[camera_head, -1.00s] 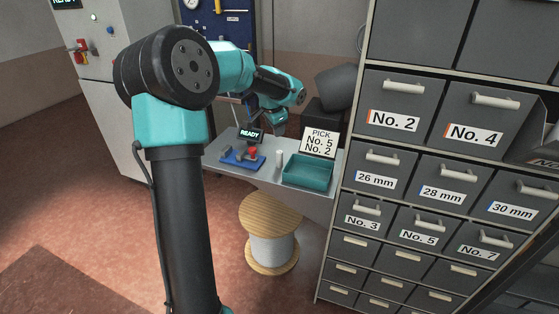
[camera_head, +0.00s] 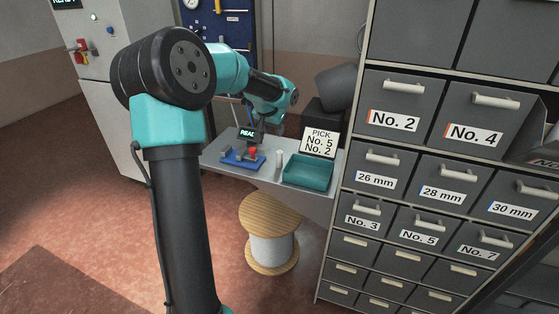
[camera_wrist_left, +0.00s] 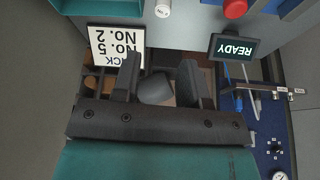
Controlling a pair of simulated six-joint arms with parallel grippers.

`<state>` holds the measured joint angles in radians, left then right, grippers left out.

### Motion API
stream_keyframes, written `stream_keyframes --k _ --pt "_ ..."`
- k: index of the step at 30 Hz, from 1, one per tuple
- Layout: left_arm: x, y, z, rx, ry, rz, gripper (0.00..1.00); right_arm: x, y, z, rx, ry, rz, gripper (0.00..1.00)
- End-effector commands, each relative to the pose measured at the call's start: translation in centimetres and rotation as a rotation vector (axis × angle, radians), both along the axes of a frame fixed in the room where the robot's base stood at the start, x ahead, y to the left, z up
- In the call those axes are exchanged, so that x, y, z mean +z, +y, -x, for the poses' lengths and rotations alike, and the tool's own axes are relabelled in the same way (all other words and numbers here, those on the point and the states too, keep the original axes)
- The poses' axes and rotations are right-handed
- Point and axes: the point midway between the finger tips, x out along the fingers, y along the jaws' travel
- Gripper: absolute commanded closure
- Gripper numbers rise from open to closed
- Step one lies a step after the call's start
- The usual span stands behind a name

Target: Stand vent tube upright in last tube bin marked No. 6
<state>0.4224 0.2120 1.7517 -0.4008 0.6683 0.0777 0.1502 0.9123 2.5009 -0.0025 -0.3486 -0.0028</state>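My left gripper (camera_wrist_left: 160,82) has its fingers spread apart in the left wrist view. A grey rounded thing (camera_wrist_left: 155,90) shows between them; I cannot tell whether it is the vent tube or something beyond the fingers. In the head view this gripper hangs over the back of the bench, near the READY screen (camera_head: 247,133), its fingers hard to make out. A small white upright cylinder (camera_head: 278,161) stands left of the teal tray. A bin at the right edge (camera_head: 546,160) has a cut-off label starting with N; no readable No. 6 shows. My right gripper is out of view.
Bins No. 2 (camera_head: 393,122) and No. 4 (camera_head: 476,135) sit in the grey rack, above smaller labelled drawers. The bench holds the teal tray (camera_head: 308,174), a PICK sign (camera_head: 320,141) and a blue-based fixture (camera_head: 241,160). A wooden spool (camera_head: 271,250) stands below.

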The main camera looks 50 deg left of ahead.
Motion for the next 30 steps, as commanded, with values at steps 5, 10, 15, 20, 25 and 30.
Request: stream_keyframes --k 5,10,15,20,25,30 --pt "-3.0 0.3 -1.1 -0.001 0.003 0.001 0.6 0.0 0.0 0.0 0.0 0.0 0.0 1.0" --pt "-5.7 0.7 -2.1 0.0 0.002 0.001 0.6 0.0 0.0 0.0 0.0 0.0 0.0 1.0" --pt "-7.9 1.0 -3.1 -0.001 0.001 0.001 0.6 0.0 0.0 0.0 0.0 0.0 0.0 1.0" --pt "-8.6 1.1 -3.3 -0.001 -0.001 -0.001 0.6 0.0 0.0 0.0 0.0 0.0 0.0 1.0" --pt "-8.6 1.1 -3.4 0.0 -0.001 0.0 0.6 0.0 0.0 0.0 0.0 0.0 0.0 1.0" --pt "-8.9 1.2 -3.4 0.0 0.0 0.0 0.6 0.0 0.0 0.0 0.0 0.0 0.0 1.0"
